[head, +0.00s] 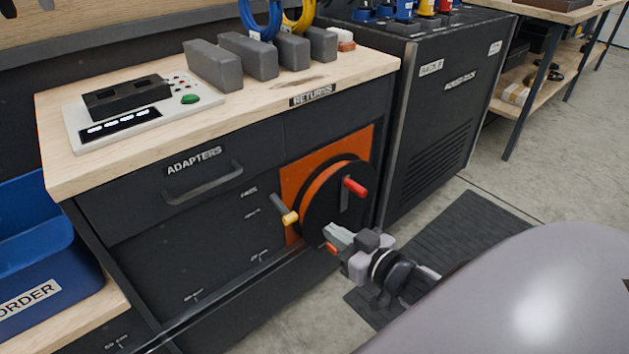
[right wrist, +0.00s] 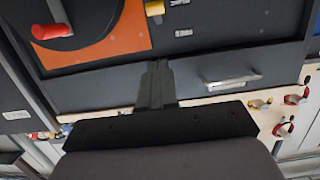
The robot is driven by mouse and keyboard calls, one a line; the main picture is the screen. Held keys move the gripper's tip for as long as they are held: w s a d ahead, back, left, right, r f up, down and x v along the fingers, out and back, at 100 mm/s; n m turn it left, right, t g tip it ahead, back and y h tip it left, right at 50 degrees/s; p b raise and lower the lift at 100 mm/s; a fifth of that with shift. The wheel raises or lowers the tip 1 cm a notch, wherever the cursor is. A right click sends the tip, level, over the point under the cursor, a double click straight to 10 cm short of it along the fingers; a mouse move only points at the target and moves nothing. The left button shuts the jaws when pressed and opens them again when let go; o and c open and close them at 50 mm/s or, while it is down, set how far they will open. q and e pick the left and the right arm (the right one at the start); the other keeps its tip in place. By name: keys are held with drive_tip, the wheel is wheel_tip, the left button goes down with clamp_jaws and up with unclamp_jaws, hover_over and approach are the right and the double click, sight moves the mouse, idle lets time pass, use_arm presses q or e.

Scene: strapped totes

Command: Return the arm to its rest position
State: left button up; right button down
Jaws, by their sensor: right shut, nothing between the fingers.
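My right gripper (head: 332,236) shows in the head view in front of the orange and black reel (head: 325,190) on the cabinet front. Its fingers are shut with nothing between them. In the right wrist view the closed fingers (right wrist: 156,72) point towards the dark cabinet front. The reel has a red handle (head: 354,187), which also shows at the upper left of the right wrist view (right wrist: 52,31). A yellow-tipped lever (head: 290,217) sits at the reel's left, apart from the fingers in the right wrist view (right wrist: 154,8). My left gripper is not in view.
The wooden-topped cabinet (head: 130,185) carries a white panel device (head: 75,125) and several grey blocks (head: 213,66). A blue bin (head: 35,245) stands at the left. A dark rack cabinet (head: 430,120) stands at the right, with a black floor mat (head: 470,235) in front.

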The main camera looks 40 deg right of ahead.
drive_tip(key=s+a+f+n+g+y, duration=0.1)
drive_tip(key=s+a+f+g, duration=0.5)
drive_tip(key=s+a+f, duration=0.6)
wheel_tip(320, 180, up, 15)
drive_tip(key=d+p, duration=0.1)
drive_tip(key=p, duration=1.7)
drive_tip(key=shift+w+d+t, duration=0.15)
drive_tip(key=shift+w+t, duration=0.15)
